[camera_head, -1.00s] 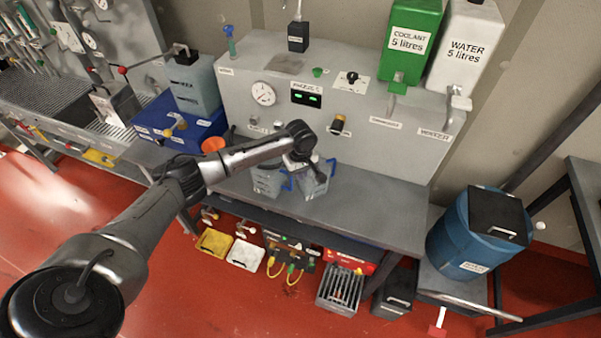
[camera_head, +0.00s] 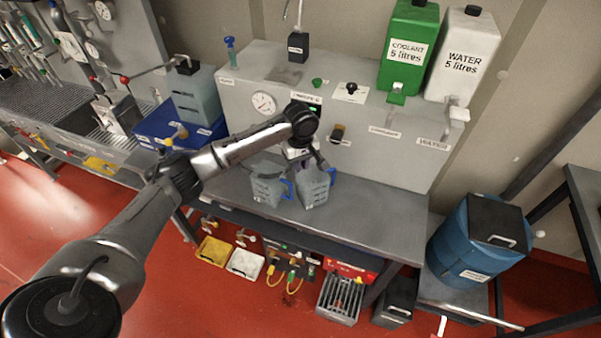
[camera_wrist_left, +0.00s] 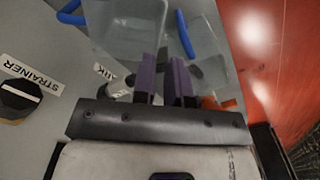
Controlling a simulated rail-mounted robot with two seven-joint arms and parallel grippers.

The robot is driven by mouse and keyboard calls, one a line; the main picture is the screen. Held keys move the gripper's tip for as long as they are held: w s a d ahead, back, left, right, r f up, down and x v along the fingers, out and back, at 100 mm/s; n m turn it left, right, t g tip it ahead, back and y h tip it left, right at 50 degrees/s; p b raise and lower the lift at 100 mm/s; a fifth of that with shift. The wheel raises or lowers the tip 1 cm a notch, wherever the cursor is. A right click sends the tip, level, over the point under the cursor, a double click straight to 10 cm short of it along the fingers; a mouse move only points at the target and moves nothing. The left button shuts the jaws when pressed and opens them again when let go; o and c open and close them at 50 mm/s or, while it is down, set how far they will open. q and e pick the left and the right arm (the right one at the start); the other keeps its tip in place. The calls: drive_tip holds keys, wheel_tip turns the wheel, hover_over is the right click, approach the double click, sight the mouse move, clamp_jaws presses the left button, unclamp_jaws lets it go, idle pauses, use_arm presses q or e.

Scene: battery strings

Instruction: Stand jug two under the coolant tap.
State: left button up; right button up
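Two translucent grey jugs with blue handles stand side by side on the bench, a left one (camera_head: 267,190) and a right one (camera_head: 313,190). Their markings are too small to tell which is jug two. My left gripper (camera_head: 317,163) is at the top of the right jug. In the left wrist view its purple fingers (camera_wrist_left: 168,72) are close together with a narrow gap. The right jug (camera_wrist_left: 125,30) and left jug (camera_wrist_left: 212,55) show beyond them; I cannot tell whether a jug wall lies in the gap. The coolant tap (camera_head: 396,99) is below the green coolant tank (camera_head: 409,45).
The white water tank (camera_head: 464,55) and its tap (camera_head: 457,110) are right of the coolant tank. The bench top (camera_head: 375,218) is clear right of the jugs. A blue tray (camera_head: 190,130) is at left, a blue drum (camera_head: 475,245) at right.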

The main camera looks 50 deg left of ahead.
use_arm(q)
drive_tip(key=shift+r, duration=1.4)
drive_tip(key=s+d+f+m, duration=0.5)
drive_tip(key=d+f+m, duration=0.1)
drive_tip(key=d+f, duration=0.45)
drive_tip(key=s+d+f+m+t, duration=0.1)
drive_tip(key=s+d+f+m, duration=0.2)
drive_tip(key=s+d, duration=0.4)
drive_tip(key=s+d+f+m+t+h, duration=0.1)
drive_tip(key=s+d+f+m, duration=0.2)
drive_tip(key=s, duration=0.9)
drive_tip(key=d+m, duration=0.2)
drive_tip(key=d, duration=0.2)
drive_tip(key=shift+s+d+f+m+t+h, duration=0.2)
drive_tip(key=shift+s+d+m+t+h, duration=0.1)
drive_tip(key=shift+s+d+m+t, duration=0.1)
drive_tip(key=shift+m+t+y, duration=0.4)
drive_tip(key=shift+m+y, duration=0.1)
drive_tip(key=shift+m, duration=0.3)
drive_tip(key=s, duration=0.2)
drive_tip(key=s+r, duration=0.1)
drive_tip(key=s, duration=0.1)
drive_tip(key=s+a+r, duration=0.1)
drive_tip(key=s, duration=0.2)
drive_tip(key=shift+s+r, duration=0.1)
drive_tip(key=o, duration=0.4)
drive_tip(key=shift+s+a+r, duration=0.2)
drive_tip(key=shift+s+a, duration=0.1)
drive_tip(key=shift+s, duration=0.2)
